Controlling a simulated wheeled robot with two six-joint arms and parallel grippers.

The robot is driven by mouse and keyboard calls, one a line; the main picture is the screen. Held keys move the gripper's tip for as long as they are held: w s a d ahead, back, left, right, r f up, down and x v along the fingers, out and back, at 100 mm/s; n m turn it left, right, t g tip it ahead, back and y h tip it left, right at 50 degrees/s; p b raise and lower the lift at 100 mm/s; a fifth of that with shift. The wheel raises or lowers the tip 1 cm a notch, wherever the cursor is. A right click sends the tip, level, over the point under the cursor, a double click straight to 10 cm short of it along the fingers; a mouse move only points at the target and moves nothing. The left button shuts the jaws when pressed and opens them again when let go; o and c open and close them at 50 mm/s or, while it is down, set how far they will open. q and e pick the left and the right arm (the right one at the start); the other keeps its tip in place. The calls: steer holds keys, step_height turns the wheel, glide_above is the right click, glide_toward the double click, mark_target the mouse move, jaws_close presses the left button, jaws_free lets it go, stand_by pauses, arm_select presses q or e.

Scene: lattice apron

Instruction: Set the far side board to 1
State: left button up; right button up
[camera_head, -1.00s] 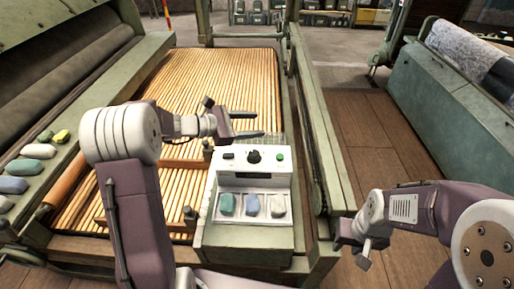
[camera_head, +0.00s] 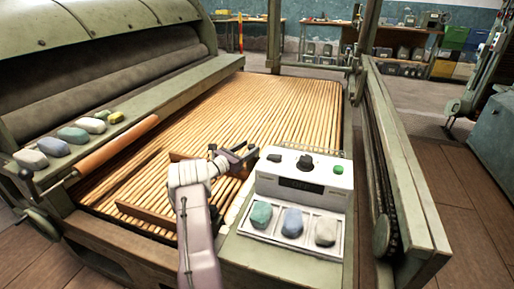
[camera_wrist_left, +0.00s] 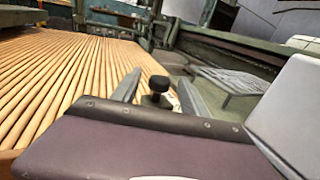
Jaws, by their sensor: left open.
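Two brown boards lie across the wooden slats of the apron: a farther one (camera_head: 180,157) and a nearer one (camera_head: 145,217). I take the farther one for the far side board; any scale on it is too small to read. My left gripper (camera_head: 246,152) is open, low over the slats near the right end of that board and just left of the control box. In the left wrist view, a black round knob (camera_wrist_left: 159,85) on a short stem shows between the open fingers (camera_wrist_left: 158,92). Whether the fingers touch it I cannot tell. My right gripper is out of view.
The control box (camera_head: 262,188) has a black dial (camera_head: 305,162), a green button (camera_head: 338,169) and a tray of lumps. More lumps (camera_head: 73,135) sit on the left ledge. A green frame rail (camera_head: 405,170) runs along the right. The far slats (camera_head: 250,100) are bare.

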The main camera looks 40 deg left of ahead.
arm_select(q)
steer(key=w, duration=0.3)
steer(key=w+b, duration=0.1)
steer(key=w, duration=0.1)
steer(key=shift+w+d, duration=0.1)
steer(key=shift+d, duration=0.15)
jaws_close()
stand_by(1.1)
